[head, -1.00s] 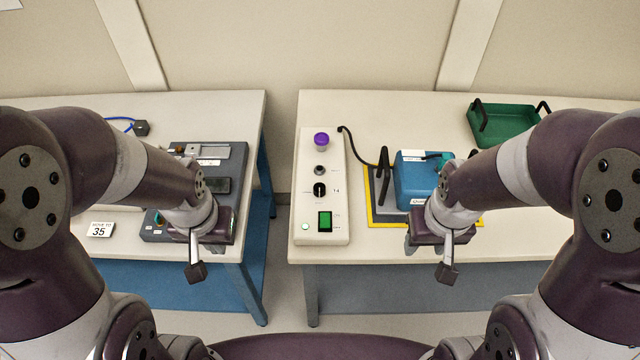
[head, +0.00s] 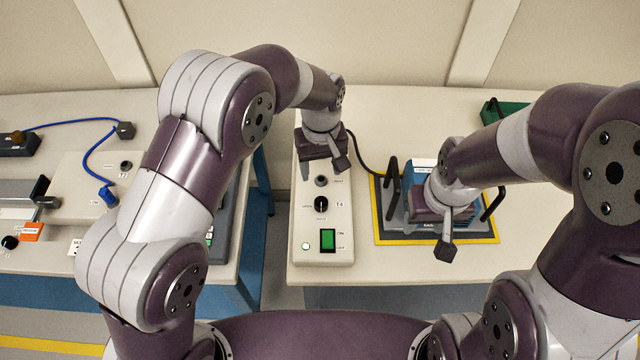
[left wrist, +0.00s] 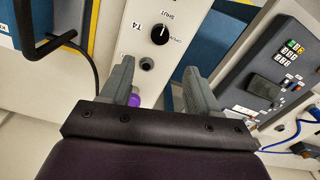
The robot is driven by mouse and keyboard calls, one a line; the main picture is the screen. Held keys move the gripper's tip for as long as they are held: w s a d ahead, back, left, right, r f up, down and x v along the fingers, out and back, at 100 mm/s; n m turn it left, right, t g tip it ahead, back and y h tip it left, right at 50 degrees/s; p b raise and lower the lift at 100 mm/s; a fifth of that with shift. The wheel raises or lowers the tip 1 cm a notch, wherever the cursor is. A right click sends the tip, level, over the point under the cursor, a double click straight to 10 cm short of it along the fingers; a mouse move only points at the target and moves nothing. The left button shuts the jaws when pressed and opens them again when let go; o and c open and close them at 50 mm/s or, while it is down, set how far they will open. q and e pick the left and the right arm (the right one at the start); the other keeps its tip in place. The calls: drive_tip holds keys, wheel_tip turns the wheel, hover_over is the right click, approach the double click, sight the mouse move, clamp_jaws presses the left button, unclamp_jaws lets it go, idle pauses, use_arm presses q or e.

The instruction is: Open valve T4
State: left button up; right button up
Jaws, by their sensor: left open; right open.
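Valve T4 is a black knob (head: 321,204) on the sloped white control panel (head: 312,250), beside a "T4" label. In the left wrist view the knob (left wrist: 159,35) has a white mark that appears to point towards the word "SHUT". My left gripper (head: 328,155) is open and empty above the far end of the panel. In the left wrist view its fingers (left wrist: 157,70) point towards the panel, with the knob beyond the tips. A purple button (left wrist: 135,100) shows partly beside one finger; the gripper hides it in the head view. My right gripper (head: 442,235) is open in front of the blue box.
A blue box (head: 422,168) sits on a yellow-edged mat (head: 390,237) with black handles. The left bench holds devices and a blue cable (head: 88,152).

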sight(321, 200)
use_arm(q)
wheel_tip(321, 200, down, 11)
drive_tip(key=shift+s+r+p, duration=0.1)
drive_tip(key=shift+p, duration=0.85)
drive_tip(key=shift+s+f, duration=0.25)
drive_tip(key=shift+f, duration=0.15)
drive_tip(key=shift+w+d, duration=0.1)
use_arm(e)
drive_tip(key=shift+s+d+r, duration=0.1)
drive_tip(key=shift+s+r, duration=0.05)
drive_tip(key=shift+r, duration=0.4)
drive_tip(key=shift+s+r, duration=0.15)
drive_tip(key=shift+r, duration=0.4)
use_arm(q)
drive_tip(key=shift+f, duration=0.1)
drive_tip(key=shift+c, duration=1.2)
drive_tip(key=c, duration=0.8)
